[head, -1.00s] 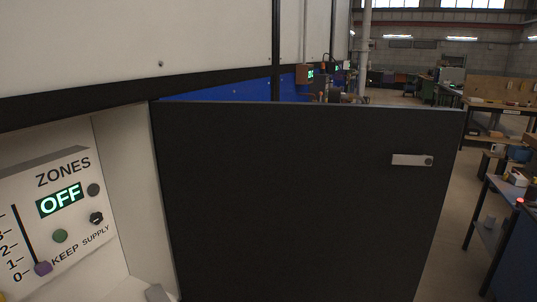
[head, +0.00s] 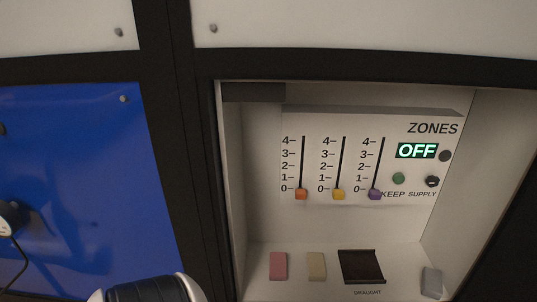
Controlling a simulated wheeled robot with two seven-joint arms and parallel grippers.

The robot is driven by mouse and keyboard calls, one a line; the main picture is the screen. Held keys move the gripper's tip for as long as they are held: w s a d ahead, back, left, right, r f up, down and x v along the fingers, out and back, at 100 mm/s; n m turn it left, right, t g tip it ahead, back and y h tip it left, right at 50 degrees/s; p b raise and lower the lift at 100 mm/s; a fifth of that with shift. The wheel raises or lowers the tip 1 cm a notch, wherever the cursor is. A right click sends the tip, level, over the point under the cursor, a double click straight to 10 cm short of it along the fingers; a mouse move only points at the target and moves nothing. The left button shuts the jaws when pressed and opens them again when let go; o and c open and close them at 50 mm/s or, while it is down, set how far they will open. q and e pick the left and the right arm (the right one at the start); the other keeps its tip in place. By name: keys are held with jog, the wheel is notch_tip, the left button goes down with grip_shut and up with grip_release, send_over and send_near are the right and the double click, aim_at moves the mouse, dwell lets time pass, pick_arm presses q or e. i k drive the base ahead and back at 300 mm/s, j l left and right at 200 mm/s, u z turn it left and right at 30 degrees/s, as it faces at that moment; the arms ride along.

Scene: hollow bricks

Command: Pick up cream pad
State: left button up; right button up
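The cream pad (head: 316,266) lies on the floor of an open white recess, in the lower middle of the head view. A pink pad (head: 278,266) lies to its left, with a gap between them. A dark sliding plate marked DRAUGHT (head: 362,267) is to its right. Nothing covers the cream pad. Neither of my grippers is in view. A rounded black and white part at the bottom edge looks like a link of my arm.
A panel marked ZONES (head: 390,150) stands at the back of the recess. It has orange, yellow and purple sliders at 0 and a display (head: 417,151) reading OFF. A grey block (head: 431,282) lies at the right. Dark frame edges (head: 205,190) bound the recess.

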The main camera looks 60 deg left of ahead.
aim_at(315, 264)
jog(key=u, duration=1.55)
